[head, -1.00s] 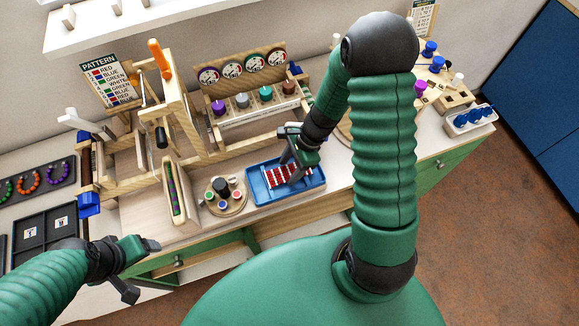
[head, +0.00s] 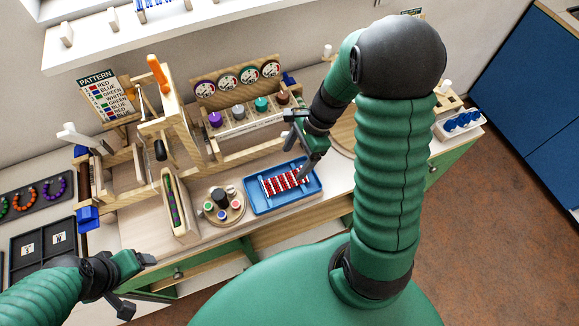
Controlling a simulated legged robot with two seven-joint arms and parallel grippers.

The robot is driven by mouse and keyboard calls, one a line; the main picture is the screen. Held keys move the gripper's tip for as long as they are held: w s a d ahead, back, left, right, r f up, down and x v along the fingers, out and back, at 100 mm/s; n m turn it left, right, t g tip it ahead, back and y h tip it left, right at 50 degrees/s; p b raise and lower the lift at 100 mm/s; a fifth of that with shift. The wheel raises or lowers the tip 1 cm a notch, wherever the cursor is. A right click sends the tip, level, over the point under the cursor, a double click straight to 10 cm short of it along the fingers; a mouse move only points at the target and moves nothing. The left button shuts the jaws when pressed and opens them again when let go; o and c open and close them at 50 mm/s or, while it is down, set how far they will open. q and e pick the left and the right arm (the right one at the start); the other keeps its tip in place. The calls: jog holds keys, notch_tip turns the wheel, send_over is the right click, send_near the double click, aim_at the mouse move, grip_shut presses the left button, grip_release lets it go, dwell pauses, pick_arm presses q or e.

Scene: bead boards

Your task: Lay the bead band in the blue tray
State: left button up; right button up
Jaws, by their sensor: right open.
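The bead band (head: 279,184), with red and white beads in rows, lies flat inside the blue tray (head: 262,208) on the bench. My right gripper (head: 300,155) is open and empty, above the tray's back right part. One of its fingers overlaps the band's right end in the picture, and I cannot tell whether it touches. My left gripper (head: 138,283) is open and empty at the lower left, in front of the bench, far from the tray.
A round wooden board with small pots (head: 224,207) stands just left of the tray. A wooden loom frame (head: 175,200) stands farther left. Behind the tray is a rack of coloured spools (head: 238,112). A dark compartment tray (head: 43,243) lies at far left.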

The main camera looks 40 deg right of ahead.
jog(key=s+a+r+n+t+h, duration=0.1)
jog(key=s+a+r+n+h, duration=0.2)
jog(key=a+n, duration=0.5)
jog(key=n+h, duration=0.1)
jog(key=n, duration=1.1)
jog(key=shift+a+r+n+t, duration=0.3)
jog(key=shift+r, duration=0.05)
jog(key=shift+s+a, duration=0.1)
jog(key=shift+s, duration=0.1)
